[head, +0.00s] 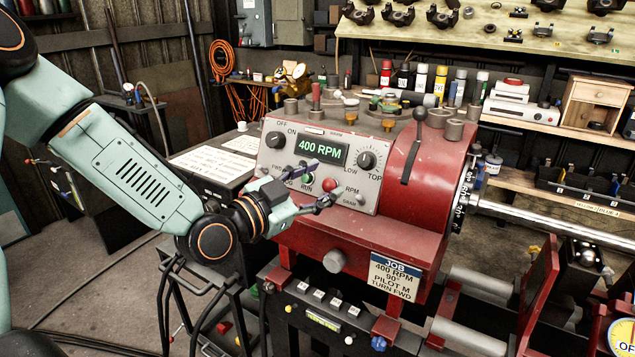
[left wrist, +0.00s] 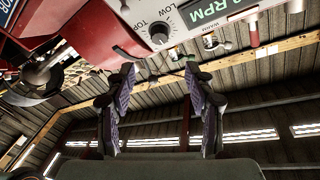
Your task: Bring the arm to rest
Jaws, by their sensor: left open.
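My left arm (head: 135,165) is pale green and reaches in from the left. My left gripper (head: 326,184) is in front of the lathe's control panel (head: 272,151), its fingers apart and nothing between them. It covers part of the panel's lower row. In the left wrist view the gripper's two purple-padded fingers (left wrist: 160,82) stand apart, with roof and wall behind them. The panel's TOP/LOW knob (left wrist: 159,34) shows above the fingers there. Whether a finger touches the panel I cannot tell. My right gripper is not in view.
The display (head: 320,147) reads 400 RPM. The red headstock (head: 425,180) and a black-handled lever (head: 414,140) are right of the panel. A job card (head: 396,275) hangs below. A shaft (head: 550,217) runs right. Bottles (head: 421,83) line the bench behind. Floor at left is open.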

